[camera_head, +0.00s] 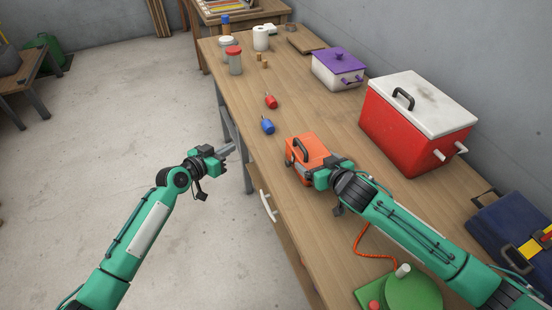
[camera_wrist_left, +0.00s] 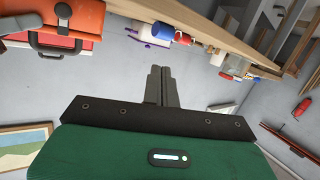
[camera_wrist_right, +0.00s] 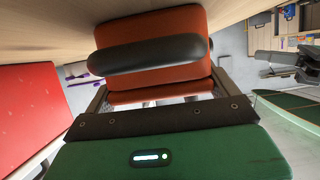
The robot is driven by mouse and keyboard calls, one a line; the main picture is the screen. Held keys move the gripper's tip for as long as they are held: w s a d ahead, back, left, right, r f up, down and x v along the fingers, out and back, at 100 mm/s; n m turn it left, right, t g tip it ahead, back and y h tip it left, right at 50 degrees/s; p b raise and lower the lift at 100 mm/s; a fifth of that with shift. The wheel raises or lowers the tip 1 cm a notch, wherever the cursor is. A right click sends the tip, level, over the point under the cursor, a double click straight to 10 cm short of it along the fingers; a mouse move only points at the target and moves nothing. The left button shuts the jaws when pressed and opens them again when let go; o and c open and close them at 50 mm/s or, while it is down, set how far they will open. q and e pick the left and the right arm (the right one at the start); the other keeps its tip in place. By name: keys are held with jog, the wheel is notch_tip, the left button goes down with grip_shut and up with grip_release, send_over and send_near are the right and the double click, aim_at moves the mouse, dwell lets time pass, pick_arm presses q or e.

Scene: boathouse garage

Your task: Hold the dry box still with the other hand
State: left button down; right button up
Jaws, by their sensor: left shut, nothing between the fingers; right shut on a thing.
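The dry box, an orange case (camera_head: 308,146) with a black handle, lies on the bench near its left edge. My right gripper (camera_head: 318,172) is at the near side of the dry box and shut on it. The right wrist view shows the dry box (camera_wrist_right: 150,25) close up, with the black handle across it and a finger at either side. My left gripper (camera_head: 228,150) is shut and empty, off the bench's left edge and apart from the dry box. The dry box (camera_wrist_left: 75,15) also shows at the upper left of the left wrist view.
A red cooler (camera_head: 405,130) with a white lid stands right of the dry box. A blue float (camera_head: 267,126) and a red float (camera_head: 270,101) lie beyond it. A green round object (camera_head: 413,293) and orange cord (camera_head: 362,243) are nearer. Bare floor lies left of the bench.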

aim_at(289, 163)
pick_arm(q)
jog(key=s+d+r+n+g+h, duration=0.2)
jog(key=s+d+n+g+h, duration=0.1)
jog(key=s+d+h, duration=0.1)
jog(key=shift+s+d+r+n+g, duration=0.2)
jog(key=shift+s+r+n+g, duration=0.2)
jog(key=shift+s, duration=0.15)
jog(key=x, duration=1)
jog(key=shift+w+d+r, duration=0.1)
jog(key=shift+d+r, duration=0.05)
jog(key=shift+d, duration=0.1)
jog(key=shift+s+d+f, duration=0.2)
jog(key=shift+s+f, duration=0.25)
jog(key=shift+f, duration=0.05)
jog(key=shift+s+d+f, duration=0.25)
jog(key=shift+s+f, duration=0.15)
jog(key=shift+f, duration=0.1)
jog(key=shift+s+d+f, duration=0.3)
jog(key=shift+s+f, duration=0.05)
jog(key=shift+f, duration=0.1)
jog(key=shift+s, duration=0.1)
jog(key=shift+s+d, duration=0.3)
jog(key=shift+s, duration=0.4)
jog(key=shift+s+d, duration=0.3)
jog(key=shift+s, duration=0.35)
